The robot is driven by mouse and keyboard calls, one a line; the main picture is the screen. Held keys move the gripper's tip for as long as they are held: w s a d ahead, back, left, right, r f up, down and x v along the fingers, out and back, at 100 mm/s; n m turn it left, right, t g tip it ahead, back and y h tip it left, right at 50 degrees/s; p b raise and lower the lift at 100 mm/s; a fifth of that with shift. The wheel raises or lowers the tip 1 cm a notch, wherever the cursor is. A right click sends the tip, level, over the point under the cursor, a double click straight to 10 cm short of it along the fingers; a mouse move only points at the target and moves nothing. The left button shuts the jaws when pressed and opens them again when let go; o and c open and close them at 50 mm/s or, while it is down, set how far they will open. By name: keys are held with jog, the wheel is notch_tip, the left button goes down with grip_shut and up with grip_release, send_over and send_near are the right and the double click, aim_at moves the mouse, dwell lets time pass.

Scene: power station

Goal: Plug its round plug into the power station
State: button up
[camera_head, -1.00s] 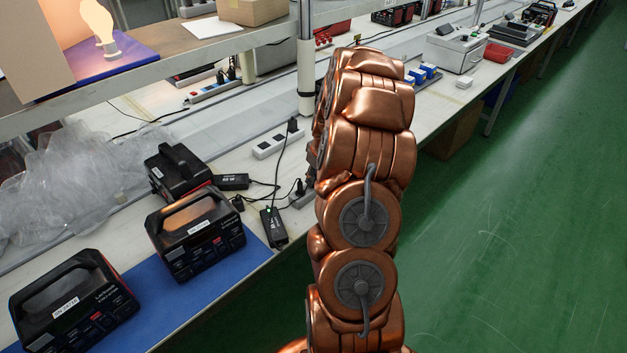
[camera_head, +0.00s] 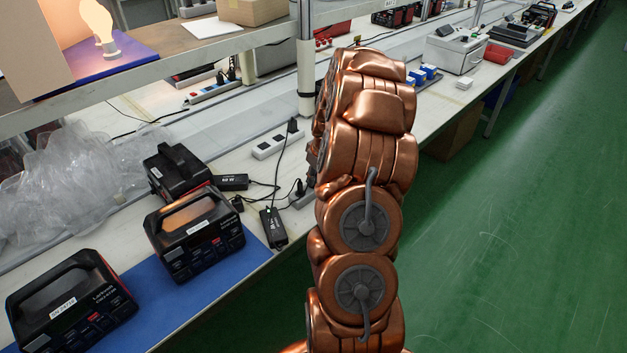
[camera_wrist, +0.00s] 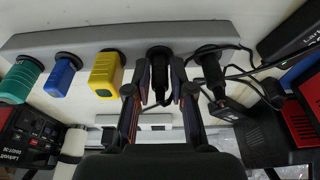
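In the wrist view, my gripper (camera_wrist: 159,72) has its two fingers on either side of a black round plug (camera_wrist: 158,66) standing in the grey power strip (camera_wrist: 75,41). A narrow gap shows beside the plug, so the fingers look open around it. A second black plug (camera_wrist: 211,68) with a cord stands to its right. In the head view, my copper arm hides the gripper and this plug. Three black power stations stand on the left: a near one (camera_head: 72,305), a middle one (camera_head: 195,235) and a far one (camera_head: 176,170). The near and middle ones rest on a blue mat (camera_head: 160,305).
In the wrist view, yellow (camera_wrist: 105,75), blue (camera_wrist: 62,76) and green (camera_wrist: 20,80) plugs stand left in the strip. Loose cords and black adapters (camera_head: 273,228) lie right of the stations in the head view. Plastic wrap (camera_head: 70,185) lies behind them. A shelf post (camera_head: 305,60) stands behind the arm.

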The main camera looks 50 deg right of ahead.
grip_shut()
jog(key=shift+r, duration=0.15)
jog(key=shift+w+v, duration=0.2)
jog(key=shift+v, duration=0.7)
jog(key=shift+w+v, duration=0.25)
jog(key=shift+v, duration=0.65)
jog(key=shift+w+v, duration=0.2)
jog(key=shift+v, duration=0.7)
jog(key=shift+r, duration=0.25)
jog(key=shift+a, duration=0.1)
